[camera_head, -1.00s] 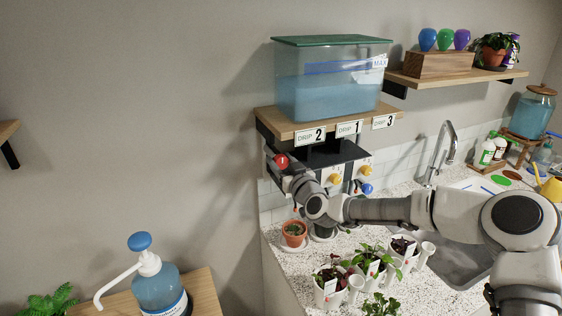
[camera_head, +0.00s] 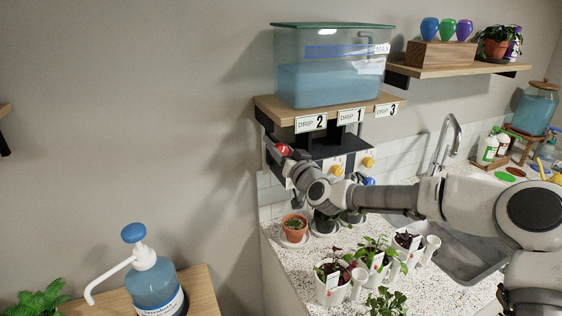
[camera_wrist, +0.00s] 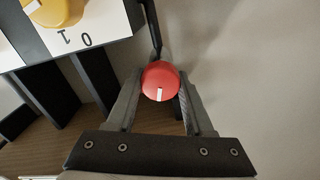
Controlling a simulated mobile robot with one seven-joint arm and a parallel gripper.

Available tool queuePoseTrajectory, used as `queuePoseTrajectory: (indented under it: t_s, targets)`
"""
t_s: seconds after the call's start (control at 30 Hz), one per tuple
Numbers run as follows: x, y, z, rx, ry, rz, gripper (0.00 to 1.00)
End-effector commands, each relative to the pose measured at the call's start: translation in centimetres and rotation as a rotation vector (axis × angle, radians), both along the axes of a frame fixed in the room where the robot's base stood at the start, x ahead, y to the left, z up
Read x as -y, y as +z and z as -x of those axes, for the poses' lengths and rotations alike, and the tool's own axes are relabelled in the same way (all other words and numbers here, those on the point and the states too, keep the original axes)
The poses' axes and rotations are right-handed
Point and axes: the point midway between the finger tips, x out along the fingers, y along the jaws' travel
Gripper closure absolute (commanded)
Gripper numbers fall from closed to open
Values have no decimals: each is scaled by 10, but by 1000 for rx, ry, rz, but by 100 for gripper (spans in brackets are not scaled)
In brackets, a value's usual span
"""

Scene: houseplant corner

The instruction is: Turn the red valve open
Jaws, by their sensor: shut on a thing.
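The red valve (camera_head: 283,149) is a round red knob with a white mark, at the left end of the black bracket under the water tank's shelf. In the wrist view the red valve (camera_wrist: 161,81) sits between the two fingertips, its white mark pointing toward my gripper's base. My gripper (camera_wrist: 160,92) is shut on the knob, one finger on each side. In the head view my gripper (camera_head: 284,158) reaches the knob from the right, and my wrist hides part of the panel. A yellow knob (camera_wrist: 54,10) on a white plate marked 0 and 1 is nearby.
The clear tank (camera_head: 332,68) with blue water stands on the shelf above, with DRIP signs along its edge. Further yellow knobs (camera_head: 368,163) and a blue knob (camera_head: 368,181) are right of the red one. Potted plants (camera_head: 333,275) stand on the counter below.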

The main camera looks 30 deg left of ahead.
Motion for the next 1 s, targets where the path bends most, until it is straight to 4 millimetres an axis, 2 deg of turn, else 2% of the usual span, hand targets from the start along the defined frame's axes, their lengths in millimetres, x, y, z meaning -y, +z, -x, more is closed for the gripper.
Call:
queuePoseTrajectory:
  t_s: [0.03,1.0]
  targets:
    - [0,-6,0,-29,-1,-28,100]
    - [2,-6,-2,-745,1,-600,100]
